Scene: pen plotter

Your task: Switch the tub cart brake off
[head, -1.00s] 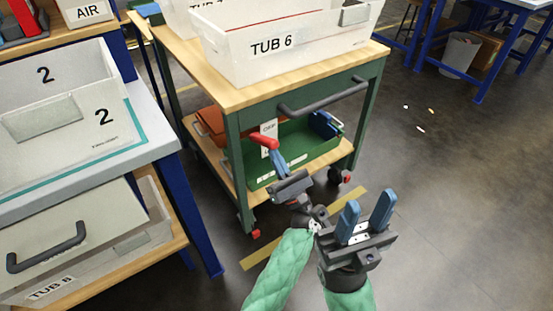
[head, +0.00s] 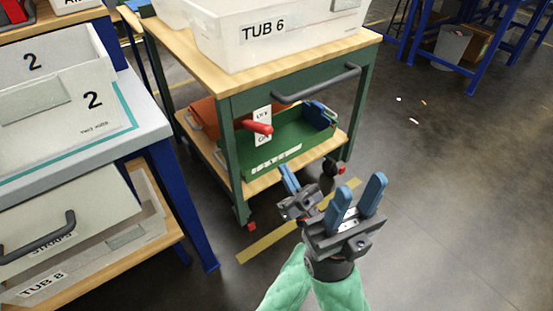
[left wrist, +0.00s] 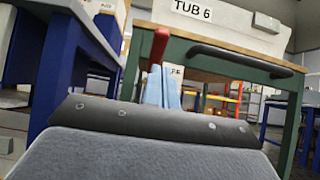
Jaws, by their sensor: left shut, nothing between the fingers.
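The tub cart (head: 228,95) has a green frame and a wooden top. Its brake lever has a red grip (head: 257,128) in front of a white label plate (head: 262,113) with OFF at the top and ON at the bottom. The grip sticks out toward me; I cannot tell its exact setting. My left gripper (head: 288,170) is shut and empty, below and right of the grip, apart from it in the head view. In the left wrist view its blue fingers (left wrist: 162,88) point up toward the red grip (left wrist: 159,46). My right gripper (head: 358,192) is open and empty, in front of the cart.
TUB 6 (head: 290,40) stands on the cart top. A dark push handle (head: 316,85) crosses the front. A green crate (head: 292,150) sits on the lower shelf. A blue-legged bench (head: 182,205) stands close at the left.

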